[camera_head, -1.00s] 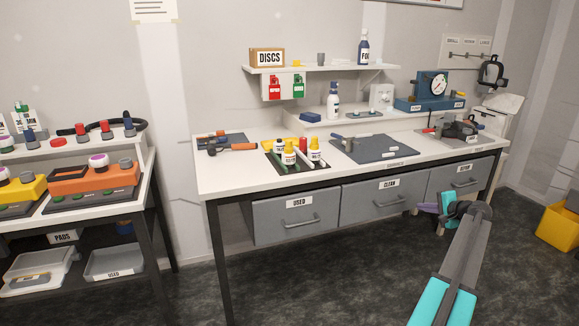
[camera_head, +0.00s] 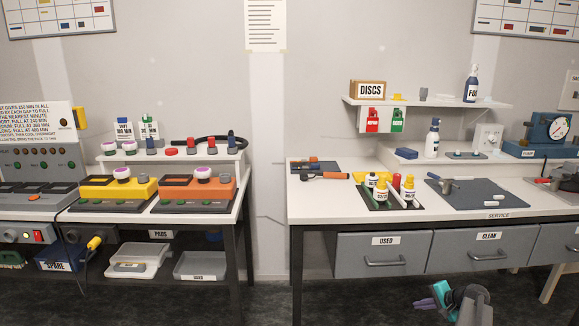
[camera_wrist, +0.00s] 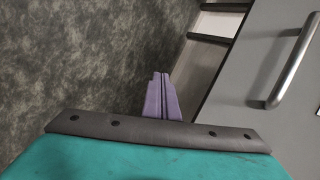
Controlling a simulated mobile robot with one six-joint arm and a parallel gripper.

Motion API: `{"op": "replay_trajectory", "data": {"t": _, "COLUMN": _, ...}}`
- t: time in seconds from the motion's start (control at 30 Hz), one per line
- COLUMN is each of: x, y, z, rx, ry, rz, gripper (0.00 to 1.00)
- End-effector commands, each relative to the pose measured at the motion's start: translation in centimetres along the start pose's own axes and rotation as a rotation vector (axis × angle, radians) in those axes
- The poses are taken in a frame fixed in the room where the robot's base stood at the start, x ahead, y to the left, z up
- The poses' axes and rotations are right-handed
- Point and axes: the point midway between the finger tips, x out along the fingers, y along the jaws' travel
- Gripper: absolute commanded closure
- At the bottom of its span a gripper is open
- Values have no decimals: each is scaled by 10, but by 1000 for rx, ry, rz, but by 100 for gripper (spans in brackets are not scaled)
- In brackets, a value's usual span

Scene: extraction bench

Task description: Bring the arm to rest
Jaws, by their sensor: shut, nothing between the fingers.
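My gripper (camera_head: 424,302) has purple fingers and shows at the bottom of the head view, low in front of the service bench, below the drawer marked CLEAN (camera_head: 462,262). In the wrist view its fingers (camera_wrist: 160,97) are together and empty. A grey drawer front with a metal handle (camera_wrist: 293,62) lies to the right of the fingers there, apart from them. Part of my arm (camera_head: 468,305) shows beside the gripper; the rest is out of frame.
The service bench (camera_head: 335,205) holds bottles in a tray, a grey mat (camera_head: 478,194) and tools. A drawer marked USED (camera_head: 382,255) is shut. A left bench (camera_head: 130,217) carries yellow and orange units. Dark floor (camera_wrist: 75,60) is clear left of the fingers.

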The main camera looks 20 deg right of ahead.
Motion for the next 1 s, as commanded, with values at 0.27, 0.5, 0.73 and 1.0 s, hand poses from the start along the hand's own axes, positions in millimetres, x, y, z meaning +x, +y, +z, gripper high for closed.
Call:
{"op": "replay_trajectory", "data": {"t": 0.27, "x": 72, "y": 20, "z": 125, "rx": -134, "ry": -151, "rz": 142, "gripper": 100}}
{"op": "replay_trajectory", "data": {"t": 0.5, "x": 112, "y": 50, "z": 228, "rx": -265, "ry": -277, "rz": 266, "gripper": 100}}
{"op": "replay_trajectory", "data": {"t": 0.73, "x": 131, "y": 86, "z": 322, "rx": -401, "ry": -392, "rz": 384, "gripper": 100}}
{"op": "replay_trajectory", "data": {"t": 1.0, "x": 132, "y": 137, "z": 420, "rx": -572, "ry": -524, "rz": 522, "gripper": 100}}
